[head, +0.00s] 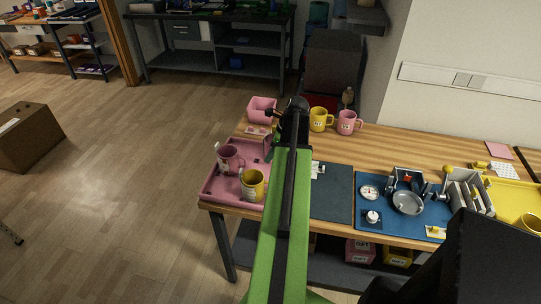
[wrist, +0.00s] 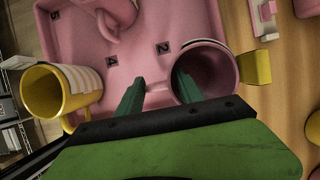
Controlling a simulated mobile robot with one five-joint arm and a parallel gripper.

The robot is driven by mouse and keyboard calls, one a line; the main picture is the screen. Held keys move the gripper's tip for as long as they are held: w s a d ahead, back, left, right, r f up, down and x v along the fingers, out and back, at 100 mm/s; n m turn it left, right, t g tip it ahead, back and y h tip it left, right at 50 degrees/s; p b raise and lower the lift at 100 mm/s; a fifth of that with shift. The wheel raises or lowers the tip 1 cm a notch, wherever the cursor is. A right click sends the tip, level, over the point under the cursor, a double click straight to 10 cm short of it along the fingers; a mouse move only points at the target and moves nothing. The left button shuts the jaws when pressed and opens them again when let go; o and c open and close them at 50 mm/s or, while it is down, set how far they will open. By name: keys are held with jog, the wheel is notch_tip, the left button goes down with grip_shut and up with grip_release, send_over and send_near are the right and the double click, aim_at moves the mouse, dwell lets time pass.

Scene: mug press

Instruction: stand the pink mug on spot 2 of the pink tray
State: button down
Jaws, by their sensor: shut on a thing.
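In the wrist view my gripper (wrist: 160,78) is shut on a pink mug (wrist: 212,68), seen from above at its mouth. The green fingers are at its left side; the right finger overlaps the rim. I cannot tell whether the mug touches the pink tray (wrist: 132,42) below.
A second pink mug (head: 231,158) and a yellow mug (head: 254,184) stand on the tray's left and front. Another yellow mug (head: 318,119) and pink mug (head: 346,123) stand at the back. A blue mat (head: 388,225) holds small parts.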

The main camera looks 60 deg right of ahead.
jog(key=c, duration=0.8)
grip_release()
jog(key=shift+o, duration=0.2)
jog(key=p+v, duration=1.1)
jog(key=v, duration=0.1)
jog(key=shift+p, duration=0.3)
jog(key=shift+r, duration=0.1)
